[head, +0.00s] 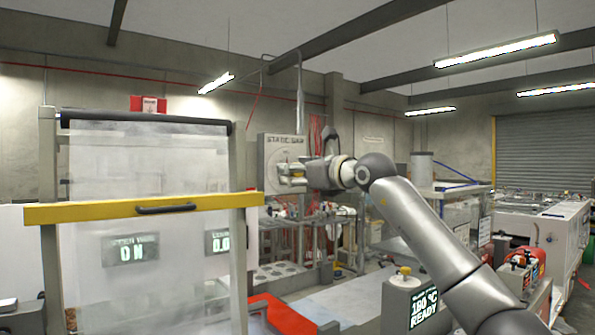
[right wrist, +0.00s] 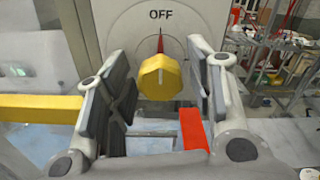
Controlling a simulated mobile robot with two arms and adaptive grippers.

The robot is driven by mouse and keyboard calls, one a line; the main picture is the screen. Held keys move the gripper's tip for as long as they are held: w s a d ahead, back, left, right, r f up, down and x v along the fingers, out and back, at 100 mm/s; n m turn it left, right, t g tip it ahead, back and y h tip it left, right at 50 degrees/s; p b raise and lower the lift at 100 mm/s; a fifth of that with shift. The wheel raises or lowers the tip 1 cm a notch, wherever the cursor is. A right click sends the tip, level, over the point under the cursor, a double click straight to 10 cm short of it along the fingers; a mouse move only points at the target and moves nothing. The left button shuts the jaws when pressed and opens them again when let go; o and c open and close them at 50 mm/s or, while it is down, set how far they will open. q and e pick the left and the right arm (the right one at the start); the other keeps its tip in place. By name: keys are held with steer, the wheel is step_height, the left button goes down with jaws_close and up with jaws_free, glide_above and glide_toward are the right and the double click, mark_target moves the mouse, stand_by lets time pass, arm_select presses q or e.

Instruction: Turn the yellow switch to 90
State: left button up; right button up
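The yellow switch (right wrist: 160,77) is a faceted knob on a pale panel (right wrist: 121,20). Its red pointer stands upright, toward the word OFF above it. In the head view the panel (head: 284,147) carries lettering that seems to read STATIC BAR, and my right gripper covers much of the knob. My right gripper (right wrist: 160,100) is open, with one finger on each side of the knob and a visible gap to both. The gripper also shows in the head view (head: 300,174) in front of the panel. My left gripper is not in view.
A frame with a yellow bar (head: 100,209) and translucent film stands at the left of the panel. A red block (head: 280,315) lies below. A grey box (head: 405,300) reading 180 °C READY stands near my right arm.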

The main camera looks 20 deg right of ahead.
steer(key=c, duration=0.8)
steer(key=shift+o, duration=0.2)
steer(key=shift+m, duration=0.3)
steer(key=shift+m+b, duration=1)
steer(key=shift+m, duration=0.2)
steer(key=m+b, duration=0.1)
steer(key=m, duration=0.1)
steer(key=shift+m, duration=0.4)
steer(key=m+b, duration=0.3)
steer(key=m, duration=0.3)
steer(key=m+b, duration=0.2)
steer(key=m, duration=0.4)
steer(key=shift+r, duration=0.1)
steer(key=shift+d, duration=0.1)
